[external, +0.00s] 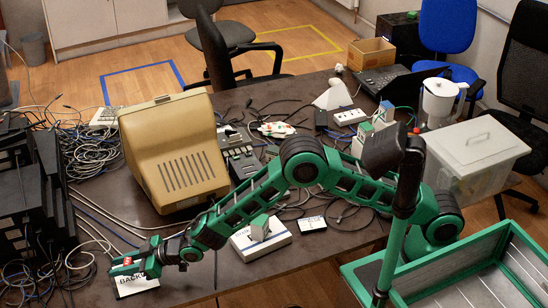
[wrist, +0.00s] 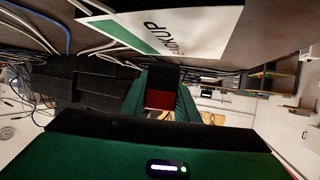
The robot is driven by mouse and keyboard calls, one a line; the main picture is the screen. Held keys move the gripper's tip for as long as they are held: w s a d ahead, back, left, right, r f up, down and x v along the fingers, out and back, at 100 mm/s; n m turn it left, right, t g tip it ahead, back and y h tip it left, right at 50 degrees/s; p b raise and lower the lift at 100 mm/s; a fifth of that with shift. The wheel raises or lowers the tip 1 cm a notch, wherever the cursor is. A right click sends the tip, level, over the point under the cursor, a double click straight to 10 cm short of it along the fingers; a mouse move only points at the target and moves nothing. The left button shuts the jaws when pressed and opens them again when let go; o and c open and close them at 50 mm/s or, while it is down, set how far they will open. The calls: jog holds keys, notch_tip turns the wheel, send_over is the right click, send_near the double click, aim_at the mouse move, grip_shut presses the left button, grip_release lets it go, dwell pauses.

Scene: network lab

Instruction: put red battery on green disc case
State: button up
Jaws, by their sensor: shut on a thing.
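My gripper (external: 126,266) is low over the table's front left part. In the wrist view it is shut on the red battery (wrist: 163,98), a small block with a dark part and a red part between the green fingers. A bit of red also shows at the fingers in the external view (external: 128,261). The disc case (external: 138,284) is white with "BACKUP" lettering and lies just below my gripper, partly hidden by it.
A beige monitor (external: 172,150) stands behind my arm. Tangled cables (external: 90,155) and black equipment (external: 35,205) are on the left. A white box (external: 260,238) and a small dark-edged box (external: 312,224) lie to the right. The table's front edge is close.

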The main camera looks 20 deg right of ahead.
jog(key=shift+f, duration=0.95)
jog(key=shift+f, duration=0.15)
jog(key=o, duration=1.1)
jog(key=shift+d+r, duration=0.1)
jog(key=shift+r, duration=0.1)
jog(key=v, duration=1.1)
jog(key=shift+s+d+r, duration=0.1)
jog(key=shift+s+d, duration=0.1)
jog(key=shift+d, duration=0.1)
